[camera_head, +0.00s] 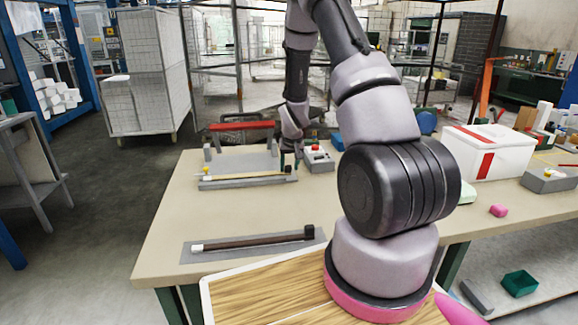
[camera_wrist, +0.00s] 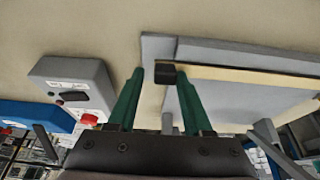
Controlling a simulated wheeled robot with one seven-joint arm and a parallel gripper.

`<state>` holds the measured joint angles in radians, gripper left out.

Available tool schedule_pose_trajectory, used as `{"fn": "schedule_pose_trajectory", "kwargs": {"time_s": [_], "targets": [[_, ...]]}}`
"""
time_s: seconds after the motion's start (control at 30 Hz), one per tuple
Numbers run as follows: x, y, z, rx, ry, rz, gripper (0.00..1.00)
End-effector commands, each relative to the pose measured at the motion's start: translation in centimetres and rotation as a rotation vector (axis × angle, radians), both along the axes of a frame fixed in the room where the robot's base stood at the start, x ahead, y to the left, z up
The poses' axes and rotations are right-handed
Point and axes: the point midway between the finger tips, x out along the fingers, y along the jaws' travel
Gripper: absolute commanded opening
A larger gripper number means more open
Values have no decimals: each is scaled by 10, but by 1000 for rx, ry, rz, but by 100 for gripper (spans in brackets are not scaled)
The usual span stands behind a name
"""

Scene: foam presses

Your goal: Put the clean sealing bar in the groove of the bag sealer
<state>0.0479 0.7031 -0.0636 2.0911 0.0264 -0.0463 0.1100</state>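The bag sealer (camera_head: 238,183) stands at the back left of the table, with a grey base and a raised red bar (camera_head: 240,126). A pale cream sealing bar (camera_head: 245,174) with a white end and a black end lies along its front; it also shows in the wrist view (camera_wrist: 250,78). It looks seated along the groove, but I cannot tell how deep. My gripper (camera_head: 291,160) is at its black end. In the wrist view my green fingers (camera_wrist: 161,78) stand either side of the black end (camera_wrist: 165,74), with a gap visible at the left finger.
A dark brown bar (camera_head: 255,241) lies on a grey mat (camera_head: 190,258) at the table's front left. A grey control box (camera_head: 319,160) with a red button stands right of my gripper. A white box (camera_head: 490,151) stands farther right. The table between sealer and mat is clear.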

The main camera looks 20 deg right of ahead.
Motion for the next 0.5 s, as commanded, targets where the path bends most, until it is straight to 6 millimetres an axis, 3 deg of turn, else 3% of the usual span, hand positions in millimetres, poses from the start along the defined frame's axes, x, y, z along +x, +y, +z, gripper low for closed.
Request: {"fn": "schedule_pose_trajectory", "kwargs": {"time_s": [0.27, 0.5], "targets": [[-2, 3, 8, 1, -2, 5, 62], [-19, 6, 53, 0, -7, 4, 62]]}}
